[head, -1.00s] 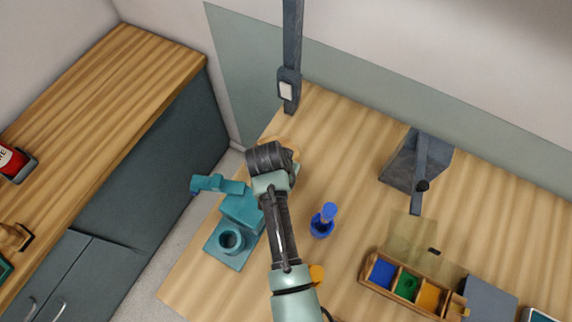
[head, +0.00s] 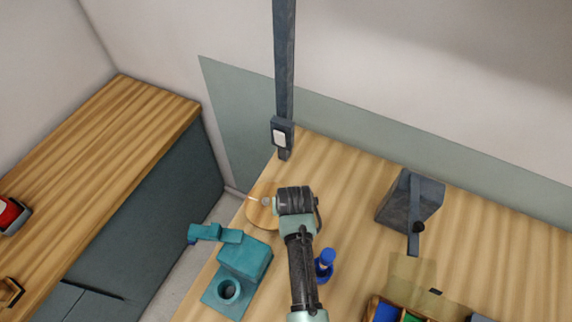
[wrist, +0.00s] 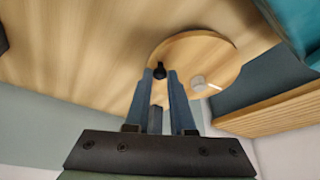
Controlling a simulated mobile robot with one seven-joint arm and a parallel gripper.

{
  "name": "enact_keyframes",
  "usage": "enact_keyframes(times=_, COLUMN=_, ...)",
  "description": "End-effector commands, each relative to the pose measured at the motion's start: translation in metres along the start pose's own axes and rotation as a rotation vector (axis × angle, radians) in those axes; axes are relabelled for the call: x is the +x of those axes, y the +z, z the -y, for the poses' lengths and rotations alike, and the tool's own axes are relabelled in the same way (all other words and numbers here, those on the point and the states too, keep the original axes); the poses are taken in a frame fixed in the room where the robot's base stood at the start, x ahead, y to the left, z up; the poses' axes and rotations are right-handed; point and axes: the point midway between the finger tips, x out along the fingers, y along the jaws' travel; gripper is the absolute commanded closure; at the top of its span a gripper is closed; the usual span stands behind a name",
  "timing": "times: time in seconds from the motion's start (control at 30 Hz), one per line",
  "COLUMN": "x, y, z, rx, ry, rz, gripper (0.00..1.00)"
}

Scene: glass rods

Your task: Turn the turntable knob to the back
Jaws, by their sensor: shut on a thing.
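The turntable is a round wooden disc (head: 260,216) at the table's back left corner in the head view, partly covered by my wrist. It also shows in the wrist view (wrist: 206,52). A small dark knob (wrist: 159,68) stands near the disc's edge in the wrist view. My gripper (wrist: 160,76) has its two narrow fingers closed around this knob. In the head view my wrist hides the fingers and the knob. A pale grey round piece with a white line (wrist: 197,81) lies on the disc, apart from the fingers; it also shows in the head view (head: 266,202).
A teal device (head: 240,265) stands in front of the disc, its arm reaching left. A blue bottle-like object (head: 325,263) is close beside my arm. A dark post (head: 284,80) rises behind the disc. A grey block (head: 410,200) stands further right, with bare table between.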

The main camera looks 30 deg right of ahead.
Motion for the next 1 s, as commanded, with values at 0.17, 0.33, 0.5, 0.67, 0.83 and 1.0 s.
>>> enact_keyframes(times=0.17, x=0.002, y=-0.005, z=-0.004, rx=-0.078, ry=-0.033, rz=-0.002, gripper=1.00)
enact_keyframes(times=0.33, x=0.004, y=-0.010, z=-0.006, rx=-0.157, ry=-0.066, rz=-0.004, gripper=1.00)
enact_keyframes(times=0.5, x=0.006, y=-0.014, z=-0.007, rx=-0.235, ry=-0.098, rz=-0.003, gripper=1.00)
enact_keyframes(times=0.67, x=0.008, y=-0.018, z=-0.009, rx=-0.309, ry=-0.128, rz=-0.003, gripper=1.00)
enact_keyframes(times=0.83, x=0.010, y=-0.023, z=-0.009, rx=-0.388, ry=-0.161, rz=-0.003, gripper=1.00)
enact_keyframes(times=1.0, x=0.013, y=-0.028, z=-0.010, rx=-0.467, ry=-0.193, rz=-0.003, gripper=1.00)
